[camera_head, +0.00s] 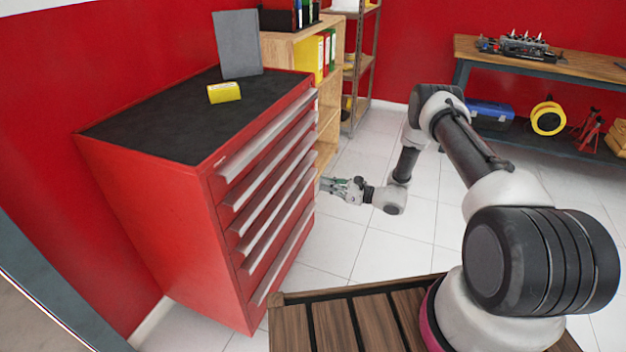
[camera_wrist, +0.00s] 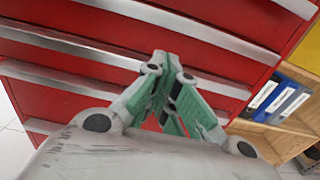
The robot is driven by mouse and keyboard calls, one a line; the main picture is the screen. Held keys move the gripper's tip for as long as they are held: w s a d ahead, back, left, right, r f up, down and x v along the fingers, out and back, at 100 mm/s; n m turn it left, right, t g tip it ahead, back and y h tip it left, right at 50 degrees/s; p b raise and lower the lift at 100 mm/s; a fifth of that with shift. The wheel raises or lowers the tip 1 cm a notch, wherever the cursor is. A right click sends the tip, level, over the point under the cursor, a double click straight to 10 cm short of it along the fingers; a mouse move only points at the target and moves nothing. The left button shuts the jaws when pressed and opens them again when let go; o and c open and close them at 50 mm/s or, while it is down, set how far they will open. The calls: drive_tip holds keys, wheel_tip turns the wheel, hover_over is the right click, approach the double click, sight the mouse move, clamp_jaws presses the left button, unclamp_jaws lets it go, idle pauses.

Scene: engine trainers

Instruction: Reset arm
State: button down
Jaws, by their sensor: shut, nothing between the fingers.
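My gripper (camera_head: 329,185) is at the end of my bent arm, close in front of the drawer fronts of the red tool cabinet (camera_head: 150,190), near its far end. In the wrist view the gripper (camera_wrist: 160,62) is shut, its green-padded fingers together and empty. The drawer handles (camera_wrist: 120,47) run behind it. I cannot tell whether the fingertips touch the cabinet. The drawers all look closed.
A wooden shelf (camera_head: 331,105) with binders stands beyond the cabinet. A workbench (camera_head: 560,65) stands at the back right. The tiled floor (camera_head: 385,255) beside the cabinet is clear.

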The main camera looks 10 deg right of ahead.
drive_tip(key=s+d+f+n+g+h, duration=0.15)
drive_tip(key=s+n+g, duration=0.65)
drive_tip(key=s, duration=0.8)
drive_tip(key=s+d+r+n+t+h, duration=0.1)
drive_tip(key=s+d+r+n+h, duration=0.3)
drive_tip(key=s+r, duration=0.4)
drive_tip(key=s+d+r+n+t+h, duration=0.1)
drive_tip(key=s+d+r+n+h, duration=0.4)
drive_tip(key=r, duration=1.7)
drive_tip(key=s+d+r+n+t+h, duration=0.1)
drive_tip(key=s+d+r+n+h, duration=0.4)
drive_tip(key=s+r, duration=0.7)
drive_tip(key=d+r+n, duration=0.2)
drive_tip(key=d+r, duration=0.1)
drive_tip(key=d, duration=0.1)
drive_tip(key=shift+s+d+r, duration=0.25)
drive_tip(key=shift+s+d, duration=0.05)
